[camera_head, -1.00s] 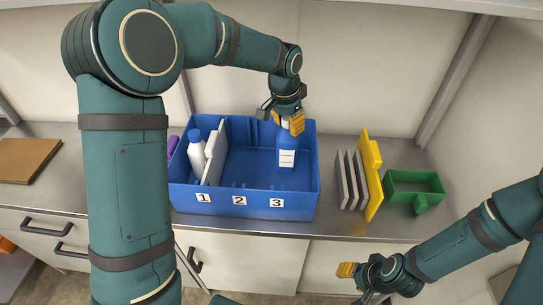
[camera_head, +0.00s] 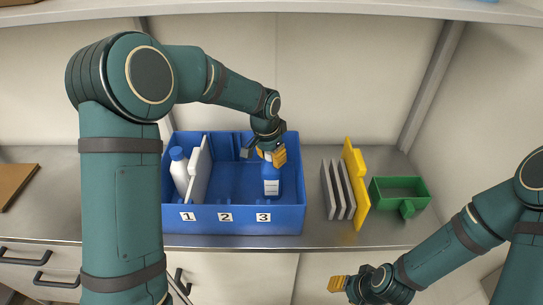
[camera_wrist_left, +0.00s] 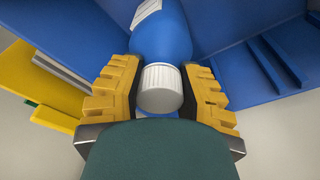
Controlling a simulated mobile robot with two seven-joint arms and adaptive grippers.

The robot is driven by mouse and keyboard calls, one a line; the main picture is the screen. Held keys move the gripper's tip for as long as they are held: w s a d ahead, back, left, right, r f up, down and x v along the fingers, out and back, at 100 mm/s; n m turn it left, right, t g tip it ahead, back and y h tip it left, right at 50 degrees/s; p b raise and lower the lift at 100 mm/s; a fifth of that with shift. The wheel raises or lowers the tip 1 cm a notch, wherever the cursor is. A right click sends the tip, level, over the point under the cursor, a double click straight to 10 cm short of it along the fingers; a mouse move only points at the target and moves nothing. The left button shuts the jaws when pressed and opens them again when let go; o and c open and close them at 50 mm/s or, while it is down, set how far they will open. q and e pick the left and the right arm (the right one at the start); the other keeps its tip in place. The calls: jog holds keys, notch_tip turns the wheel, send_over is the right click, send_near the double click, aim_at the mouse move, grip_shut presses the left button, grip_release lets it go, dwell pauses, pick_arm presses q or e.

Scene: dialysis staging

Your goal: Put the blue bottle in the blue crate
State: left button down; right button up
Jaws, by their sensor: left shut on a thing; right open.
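The blue bottle (camera_head: 271,183) has a white label and stands roughly upright within the walls of the blue crate (camera_head: 234,220), behind the number 3. I cannot tell whether its base touches the crate floor. My left gripper (camera_head: 265,155) is shut on the bottle near its top. In the left wrist view the white cap (camera_wrist_left: 161,88) of the blue bottle (camera_wrist_left: 160,42) sits between the yellow finger pads (camera_wrist_left: 112,90). My right gripper (camera_head: 350,285) is open and empty in front of the counter, at the lower right.
A white bottle (camera_head: 179,170) stands in the crate's section 1, beside a white divider (camera_head: 200,172). Right of the crate are grey panels (camera_head: 337,190), a yellow panel (camera_head: 356,185) and a green tray (camera_head: 400,190). A brown board (camera_head: 14,183) lies far left. The crate's middle is clear.

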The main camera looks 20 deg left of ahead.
pick_arm(q)
jog(key=c, duration=0.7)
grip_release()
jog(key=shift+f, duration=0.1)
jog(key=shift+r, duration=0.3)
jog(key=r, duration=0.4)
jog(key=s+r+p, duration=0.1)
jog(key=r, duration=0.2)
jog(key=a+r, duration=0.1)
jog(key=r, duration=0.3)
jog(key=shift+s+r+p, duration=0.3)
jog(key=shift+s, duration=0.05)
